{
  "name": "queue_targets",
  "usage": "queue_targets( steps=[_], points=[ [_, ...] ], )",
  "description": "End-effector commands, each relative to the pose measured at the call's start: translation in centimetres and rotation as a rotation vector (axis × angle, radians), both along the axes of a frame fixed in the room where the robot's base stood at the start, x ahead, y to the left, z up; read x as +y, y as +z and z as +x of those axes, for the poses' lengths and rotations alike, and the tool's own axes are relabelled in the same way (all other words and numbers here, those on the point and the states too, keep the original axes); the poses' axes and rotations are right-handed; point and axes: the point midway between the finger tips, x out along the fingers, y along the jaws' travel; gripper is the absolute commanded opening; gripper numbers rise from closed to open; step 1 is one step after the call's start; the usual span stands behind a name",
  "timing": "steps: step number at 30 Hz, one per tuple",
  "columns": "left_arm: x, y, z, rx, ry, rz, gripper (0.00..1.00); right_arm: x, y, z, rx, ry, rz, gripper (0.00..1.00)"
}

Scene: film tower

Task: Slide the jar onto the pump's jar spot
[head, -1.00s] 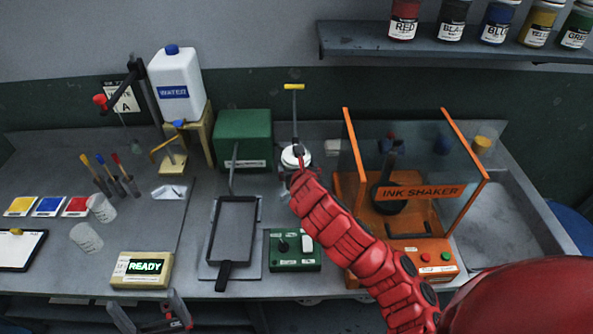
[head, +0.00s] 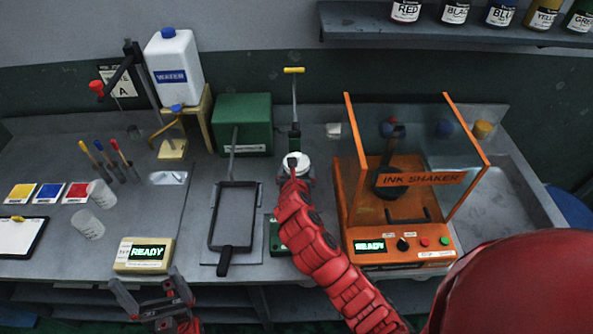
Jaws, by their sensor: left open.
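The pump (head: 295,130) has a yellow T-handle and stands at the back middle of the bench, right of the green box. A round white-topped thing (head: 299,159) sits at its foot; it may be the jar, but I cannot tell whether it rests on the jar spot. My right gripper (head: 292,165) is at this white top, at the end of the red arm; its fingers are too small and covered to read. My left gripper (head: 152,298) is open and empty in front of the bench's near edge, below the READY timer box (head: 145,254).
An orange ink shaker (head: 400,235) with glass sides stands right of my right arm. A black-framed tray (head: 234,216) lies to its left. Two clear cups (head: 88,224) are at the left. Ink bottles stand on the shelf (head: 430,24) above.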

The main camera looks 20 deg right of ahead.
Motion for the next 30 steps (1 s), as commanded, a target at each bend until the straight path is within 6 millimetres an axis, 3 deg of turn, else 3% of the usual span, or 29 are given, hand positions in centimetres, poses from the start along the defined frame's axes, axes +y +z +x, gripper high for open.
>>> queue_targets(
  steps=[30],
  points=[
    [0.00,1.03,-0.01,-0.001,0.000,0.000,1.00,-0.17,-0.09,0.89,-0.006,0.002,-0.001,0.03]
  ],
)
